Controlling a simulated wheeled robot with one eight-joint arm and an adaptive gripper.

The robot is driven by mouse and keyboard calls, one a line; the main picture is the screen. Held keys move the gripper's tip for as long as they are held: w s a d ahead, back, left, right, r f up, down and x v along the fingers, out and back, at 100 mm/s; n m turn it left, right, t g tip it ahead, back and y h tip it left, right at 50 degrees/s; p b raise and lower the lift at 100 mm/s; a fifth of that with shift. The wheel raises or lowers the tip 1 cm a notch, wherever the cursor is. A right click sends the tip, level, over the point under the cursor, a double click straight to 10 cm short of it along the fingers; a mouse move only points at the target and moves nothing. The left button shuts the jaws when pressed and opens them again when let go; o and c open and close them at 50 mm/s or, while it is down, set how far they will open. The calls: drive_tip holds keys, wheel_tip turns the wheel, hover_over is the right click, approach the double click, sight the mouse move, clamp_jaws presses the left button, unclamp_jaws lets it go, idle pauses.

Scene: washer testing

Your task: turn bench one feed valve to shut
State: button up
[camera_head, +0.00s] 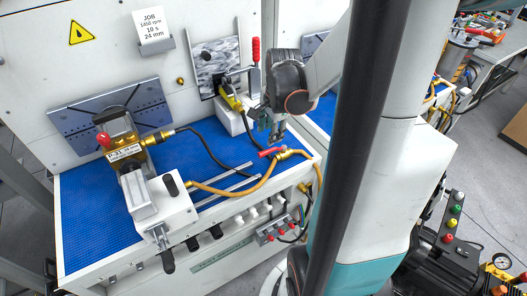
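The bench feed valve has a red lever handle (270,152) and a brass body (285,154) near the right front edge of the blue mat. The red lever points left from the body, roughly in line with the yellow hose. My gripper (271,132) hangs just above the red lever, fingers pointing down. Its fingers look apart with nothing between them. It appears clear of the lever, though the exact height gap is hard to tell.
A yellow hose (230,191) runs from the valve to a white block (160,207) on the blue mat (88,211). Two metal rails lie beside it. A red-handled toggle clamp (256,50) stands behind my gripper.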

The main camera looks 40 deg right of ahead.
sight(266, 151)
drive_tip(key=f+b, duration=0.2)
drive_tip(key=f, duration=0.1)
drive_tip(key=w+f+b, duration=0.1)
drive_tip(key=f+b, duration=0.2)
drive_tip(key=f, duration=0.1)
drive_tip(key=w+f+b, duration=0.1)
drive_tip(key=f+b, duration=0.1)
drive_tip(key=f, duration=0.1)
drive_tip(key=shift+d+f+b, duration=0.2)
drive_tip(key=shift+f+b, duration=0.1)
clamp_jaws()
